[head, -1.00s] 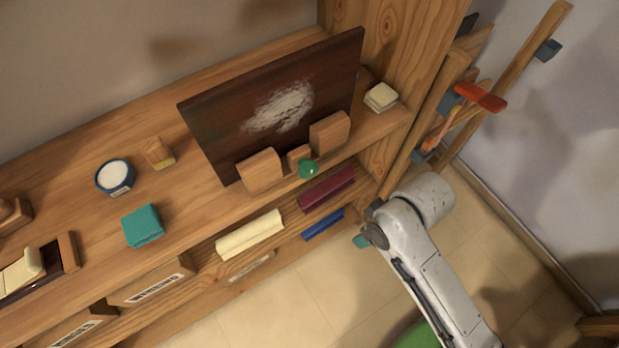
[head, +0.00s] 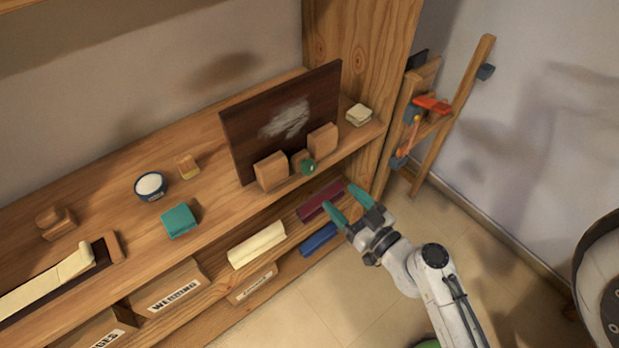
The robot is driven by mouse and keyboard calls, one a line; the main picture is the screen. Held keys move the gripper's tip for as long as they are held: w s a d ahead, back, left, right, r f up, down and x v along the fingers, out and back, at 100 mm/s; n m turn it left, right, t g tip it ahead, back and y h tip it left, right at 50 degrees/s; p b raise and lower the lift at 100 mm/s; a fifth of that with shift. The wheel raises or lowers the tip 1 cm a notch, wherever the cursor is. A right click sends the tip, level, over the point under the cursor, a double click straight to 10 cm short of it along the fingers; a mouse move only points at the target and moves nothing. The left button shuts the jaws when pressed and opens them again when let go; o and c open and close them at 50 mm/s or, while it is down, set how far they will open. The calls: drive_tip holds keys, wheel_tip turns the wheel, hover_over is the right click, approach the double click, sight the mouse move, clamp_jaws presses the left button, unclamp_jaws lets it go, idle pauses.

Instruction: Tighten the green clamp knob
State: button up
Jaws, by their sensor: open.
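The green clamp knob (head: 308,167) sits at the front of a wooden clamp with two blocks, the left block (head: 271,171) and the right block (head: 322,140). The clamp stands at the front of the upper shelf, before a dark board (head: 248,127) with a pale worn patch. My gripper (head: 347,207) has green fingertips spread apart, with nothing between them. It is below and to the right of the knob, in front of the shelf, and does not touch the knob.
On the shelf (head: 224,202) are a teal block (head: 179,220), a bowl of white stuff (head: 150,186) and a pale stack (head: 359,115). Cream (head: 257,245), maroon (head: 321,200) and blue (head: 318,239) rolls lie below. A wooden rack (head: 427,165) stands at the right.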

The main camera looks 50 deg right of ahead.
sight(312, 170)
drive_tip(key=p+x, duration=0.4)
drive_tip(key=x, duration=0.5)
drive_tip(key=shift+w+r, duration=0.1)
drive_tip(key=shift+w, duration=0.05)
drive_tip(key=shift+w+d+p, duration=0.1)
drive_tip(key=shift+w+p, duration=0.3)
drive_tip(key=shift+w, duration=0.25)
drive_tip(key=c, duration=1)
